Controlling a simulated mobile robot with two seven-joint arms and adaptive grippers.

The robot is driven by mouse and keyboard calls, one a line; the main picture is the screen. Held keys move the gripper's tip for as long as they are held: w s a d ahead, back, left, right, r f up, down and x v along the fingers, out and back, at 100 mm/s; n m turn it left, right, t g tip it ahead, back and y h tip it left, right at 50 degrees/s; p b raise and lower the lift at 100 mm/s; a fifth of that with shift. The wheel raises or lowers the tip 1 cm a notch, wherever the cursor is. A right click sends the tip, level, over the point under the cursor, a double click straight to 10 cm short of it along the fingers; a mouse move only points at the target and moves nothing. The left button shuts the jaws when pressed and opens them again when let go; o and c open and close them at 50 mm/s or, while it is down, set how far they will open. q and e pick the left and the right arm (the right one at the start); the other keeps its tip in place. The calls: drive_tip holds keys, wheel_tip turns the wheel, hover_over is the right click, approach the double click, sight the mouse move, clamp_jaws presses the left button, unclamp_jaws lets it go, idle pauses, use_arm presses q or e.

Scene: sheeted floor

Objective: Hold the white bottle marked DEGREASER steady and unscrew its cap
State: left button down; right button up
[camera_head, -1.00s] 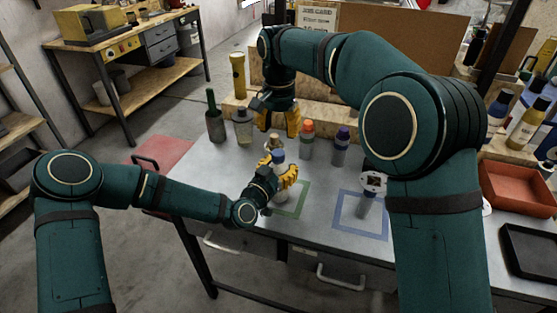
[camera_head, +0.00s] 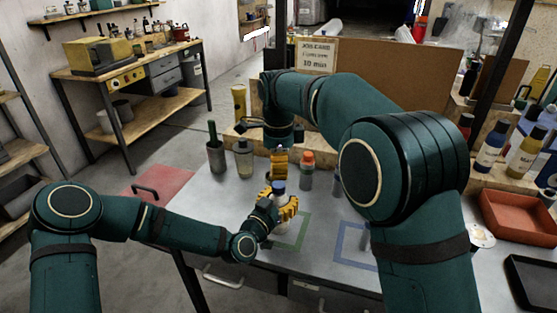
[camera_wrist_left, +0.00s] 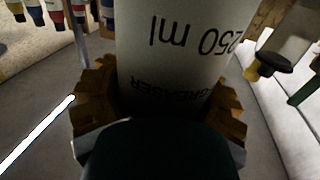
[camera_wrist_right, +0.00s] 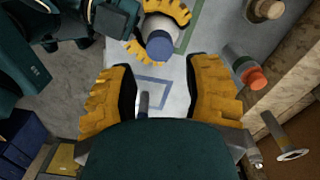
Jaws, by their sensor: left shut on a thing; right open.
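The white bottle marked DEGREASER (camera_wrist_left: 185,45) fills the middle of the left wrist view, with "250 ml" on its label. My left gripper (camera_head: 283,208) is shut around its body. In the head view the bottle's blue cap (camera_head: 279,187) shows just above the yellow fingers; the cap is on the bottle. My right gripper (camera_head: 279,165) is open and empty, close above and behind the cap. In the right wrist view the cap (camera_wrist_right: 160,45) lies beyond the open fingers of my right gripper (camera_wrist_right: 163,95), not between them.
An orange-capped bottle (camera_head: 306,172) stands right of my right gripper. A clear bottle (camera_head: 243,160) and a grey cup (camera_head: 216,155) stand to the left. Green (camera_head: 302,230) and blue (camera_head: 340,243) outlines mark the table. A red tray (camera_head: 520,218) lies far right.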

sight(278, 184)
wheel_tip(278, 184, down, 6)
drive_tip(key=shift+f, duration=0.25)
drive_tip(key=shift+o, duration=0.2)
clamp_jaws()
